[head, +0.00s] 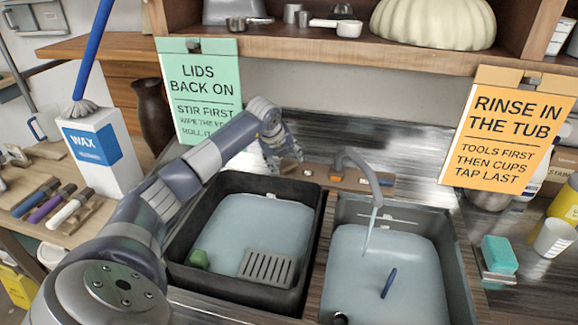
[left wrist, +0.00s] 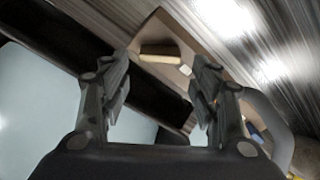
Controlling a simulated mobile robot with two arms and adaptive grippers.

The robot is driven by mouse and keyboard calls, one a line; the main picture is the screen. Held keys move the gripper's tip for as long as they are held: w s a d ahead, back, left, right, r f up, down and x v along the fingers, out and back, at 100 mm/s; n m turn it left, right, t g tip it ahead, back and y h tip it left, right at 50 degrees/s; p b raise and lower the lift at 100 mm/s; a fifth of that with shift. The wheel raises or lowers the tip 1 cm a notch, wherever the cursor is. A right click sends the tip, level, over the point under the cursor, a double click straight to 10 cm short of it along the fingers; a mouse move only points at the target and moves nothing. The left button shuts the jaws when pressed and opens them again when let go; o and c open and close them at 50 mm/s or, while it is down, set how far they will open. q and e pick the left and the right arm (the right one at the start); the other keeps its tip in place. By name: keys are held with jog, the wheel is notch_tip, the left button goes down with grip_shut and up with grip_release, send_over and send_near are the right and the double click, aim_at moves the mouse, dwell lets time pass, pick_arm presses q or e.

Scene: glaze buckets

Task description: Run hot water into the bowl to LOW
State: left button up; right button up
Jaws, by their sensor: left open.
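The tap (head: 350,160) arches over the right-hand sink bowl (head: 455,260), and a thin stream of water (head: 371,230) falls from it. The bowl holds water (head: 400,275), with a dark blue stick in it. A pale mark shows on its back wall; I cannot read it. The tap stands on a wooden block (head: 350,180) with small orange and blue parts. My left gripper (head: 284,158) is over the block's left end. In the left wrist view my open, empty fingers (left wrist: 162,90) straddle the block (left wrist: 150,35), with a tan bar (left wrist: 160,54) beyond their tips. My right gripper is out of view.
A green sponge (head: 498,254) and a cup (head: 553,238) are at right. Signs (head: 203,90) hang from the shelf above.

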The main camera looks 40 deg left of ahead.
aim_at(290, 168)
pick_arm(q)
jog(key=shift+p+x, duration=0.5)
jog(key=shift+x, duration=2.55)
jog(key=c, duration=0.8)
